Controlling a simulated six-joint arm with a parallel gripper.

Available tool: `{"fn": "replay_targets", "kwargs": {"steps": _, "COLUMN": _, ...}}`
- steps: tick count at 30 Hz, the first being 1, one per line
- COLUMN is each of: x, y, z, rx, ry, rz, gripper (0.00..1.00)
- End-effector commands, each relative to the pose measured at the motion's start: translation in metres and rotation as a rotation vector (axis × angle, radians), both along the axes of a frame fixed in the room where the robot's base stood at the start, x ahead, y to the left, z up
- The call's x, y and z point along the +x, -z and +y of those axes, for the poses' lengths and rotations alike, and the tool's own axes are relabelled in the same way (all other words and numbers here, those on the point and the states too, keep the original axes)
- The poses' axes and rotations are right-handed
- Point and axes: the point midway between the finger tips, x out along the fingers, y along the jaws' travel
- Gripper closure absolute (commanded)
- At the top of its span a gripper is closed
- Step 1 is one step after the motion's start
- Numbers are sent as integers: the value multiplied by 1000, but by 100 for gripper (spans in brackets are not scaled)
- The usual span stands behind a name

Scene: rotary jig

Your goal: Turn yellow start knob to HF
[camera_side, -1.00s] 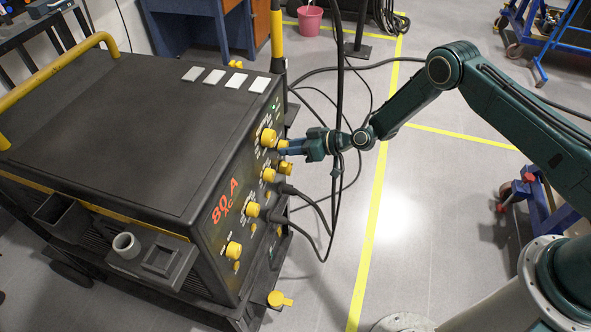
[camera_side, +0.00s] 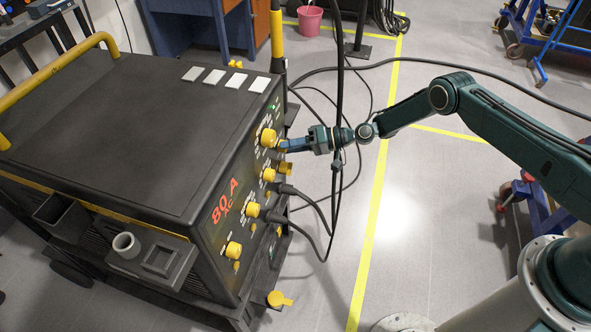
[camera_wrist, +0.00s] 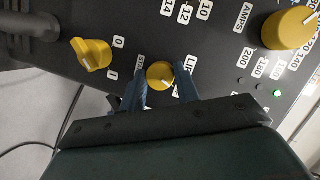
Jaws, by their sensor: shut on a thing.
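The yellow start knob (camera_wrist: 160,75) is small and round and sits on the black front panel between my two blue fingers in the wrist view. My gripper (camera_side: 284,147) is shut on it, with one finger on each side. I cannot read an HF label; the rest of the markings are behind my fingers. In the side view my fingers mostly cover the knob.
The black welding machine (camera_side: 130,130) fills the left. Near my fingers are the large yellow amps knob (camera_wrist: 291,28) and a yellow 0/1 switch (camera_wrist: 91,54). Black cables (camera_side: 312,205) plug in below and hang close to my wrist. Open floor lies to the right.

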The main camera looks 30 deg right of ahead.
Motion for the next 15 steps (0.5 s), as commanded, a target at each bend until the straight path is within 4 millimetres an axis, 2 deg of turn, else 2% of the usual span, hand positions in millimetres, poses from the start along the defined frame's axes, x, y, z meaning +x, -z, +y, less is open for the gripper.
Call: {"fn": "replay_targets", "kwargs": {"steps": 15, "x": 1, "y": 0, "z": 0, "rx": 104, "ry": 1, "rz": 105, "gripper": 91}}
